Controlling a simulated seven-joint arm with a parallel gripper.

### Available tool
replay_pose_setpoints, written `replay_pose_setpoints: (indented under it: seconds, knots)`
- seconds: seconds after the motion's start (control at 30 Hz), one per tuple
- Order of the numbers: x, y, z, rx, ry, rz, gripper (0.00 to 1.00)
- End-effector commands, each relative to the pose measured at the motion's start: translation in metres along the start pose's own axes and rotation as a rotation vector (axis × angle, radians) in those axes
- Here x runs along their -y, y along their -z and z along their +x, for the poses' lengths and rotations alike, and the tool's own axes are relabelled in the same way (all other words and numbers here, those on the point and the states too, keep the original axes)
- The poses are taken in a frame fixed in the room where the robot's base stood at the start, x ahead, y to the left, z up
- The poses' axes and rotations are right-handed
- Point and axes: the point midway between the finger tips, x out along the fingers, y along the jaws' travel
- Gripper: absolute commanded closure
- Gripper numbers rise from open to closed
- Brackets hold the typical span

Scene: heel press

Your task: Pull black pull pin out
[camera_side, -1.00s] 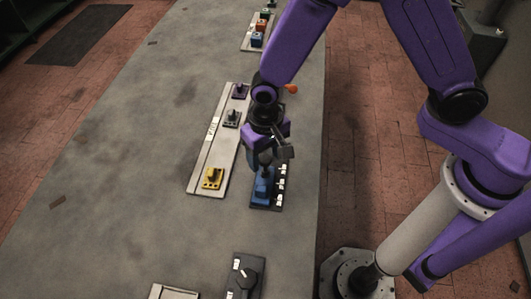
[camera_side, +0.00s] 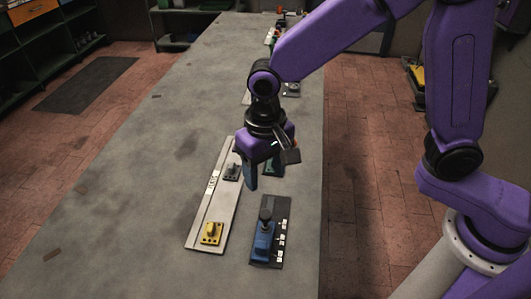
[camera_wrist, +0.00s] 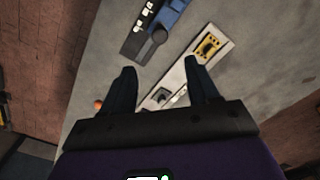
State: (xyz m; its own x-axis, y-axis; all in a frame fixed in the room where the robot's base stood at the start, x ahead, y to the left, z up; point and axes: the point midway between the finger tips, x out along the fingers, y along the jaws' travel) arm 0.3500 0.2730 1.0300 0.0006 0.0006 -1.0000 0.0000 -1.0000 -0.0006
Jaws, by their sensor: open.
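A long pale panel (camera_side: 205,215) lies on the grey table. It carries a yellow pin block (camera_side: 211,234) at its near end and a small black pull pin on a dark block (camera_side: 232,172) farther up. My gripper (camera_side: 264,178) is in the air to the right of the black pin, pointing down, open and empty. In the wrist view my two fingers (camera_wrist: 158,68) are spread apart. The black pin block (camera_wrist: 160,96) shows between them, partly hidden low in the picture. The yellow block (camera_wrist: 208,45) is beyond the right finger.
A dark plate (camera_side: 284,208) with a blue block (camera_side: 263,242), a dark round knob and white labels lies right of the panel. Another dark part sits behind my fingers. An orange ball (camera_wrist: 98,104) shows in the wrist view. The table's left side is mostly clear.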

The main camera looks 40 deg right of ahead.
Motion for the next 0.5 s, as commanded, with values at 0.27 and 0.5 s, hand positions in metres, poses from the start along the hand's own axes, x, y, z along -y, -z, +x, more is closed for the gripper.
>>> replay_pose_setpoints:
  seconds: [0.27,0.5]
  knots:
    - [0.000,0.000,-0.036,-0.001,0.001,0.000,0.40]
    - [0.000,0.000,-0.042,0.000,0.000,0.000,0.40]
